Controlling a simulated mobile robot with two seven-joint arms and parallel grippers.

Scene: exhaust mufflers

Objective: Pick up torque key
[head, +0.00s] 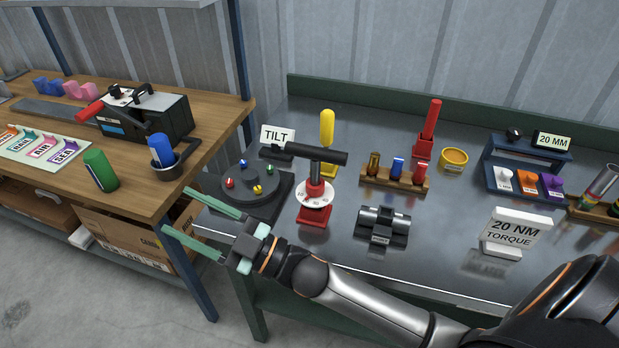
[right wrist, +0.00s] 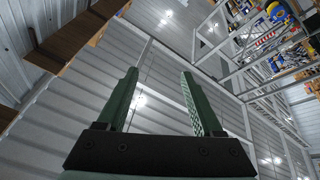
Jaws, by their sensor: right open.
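The torque key (head: 316,164) appears to be the black T-handled tool in the head view. It stands upright in a red base (head: 314,215) with a white numbered dial (head: 314,194), on the metal bench top. My right gripper (head: 178,212) is open and empty, with green fingers pointing left. It is at the bench's front left corner, left of and nearer than the key, apart from it. My left gripper is not in view.
A dark round turntable (head: 250,186) with coloured knobs lies between gripper and key. A black cylinder block (head: 382,226) and a "20 NM TORQUE" sign (head: 517,228) stand to the right. A yellow-handled tool (head: 327,130) is behind the key. A wooden table (head: 215,108) is at left.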

